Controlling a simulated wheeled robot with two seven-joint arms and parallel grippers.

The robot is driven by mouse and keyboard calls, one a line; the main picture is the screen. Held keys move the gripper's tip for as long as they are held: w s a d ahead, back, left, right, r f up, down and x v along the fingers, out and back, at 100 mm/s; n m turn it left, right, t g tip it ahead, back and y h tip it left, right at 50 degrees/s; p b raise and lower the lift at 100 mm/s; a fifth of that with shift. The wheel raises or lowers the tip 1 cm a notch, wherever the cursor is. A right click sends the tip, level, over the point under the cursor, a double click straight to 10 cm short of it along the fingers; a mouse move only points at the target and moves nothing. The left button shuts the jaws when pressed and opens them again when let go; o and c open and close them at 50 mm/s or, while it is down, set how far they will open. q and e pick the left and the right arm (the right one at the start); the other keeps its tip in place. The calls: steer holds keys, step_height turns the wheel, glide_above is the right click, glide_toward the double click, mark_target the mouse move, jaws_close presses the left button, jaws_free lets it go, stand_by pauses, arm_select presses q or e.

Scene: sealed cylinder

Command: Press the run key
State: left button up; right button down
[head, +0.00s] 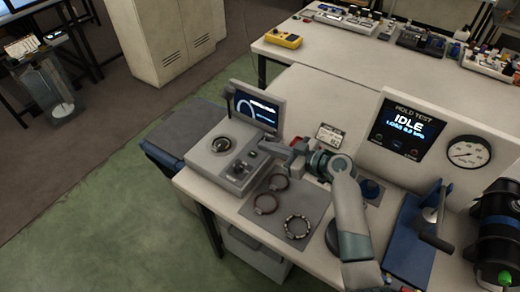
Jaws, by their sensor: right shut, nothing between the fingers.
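A grey bench unit (203,160) with a tilted screen (257,108) and a round port stands at the left end of the table. Its small dark keys (238,168) sit on the front right of its top; their labels are too small to read, so I cannot tell which is the run key. The hold test panel (398,130) reads IDLE. My left gripper is not in view.
A dial gauge (468,152), a blue clamp fixture (408,245) and a black cylinder (499,225) stand to the right. A yellow meter (283,39) lies on the back bench.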

mark_target(260, 159)
steer(key=x, duration=0.1)
steer(key=p+x, duration=0.1)
steer(key=x, duration=0.1)
steer(key=shift+a+r, duration=0.1)
steer(key=shift+r, duration=0.1)
step_height(260, 159, down, 2)
steer(key=shift+f+p, duration=0.2)
steer(key=shift+p, duration=0.2)
steer(key=shift+f, duration=1.05)
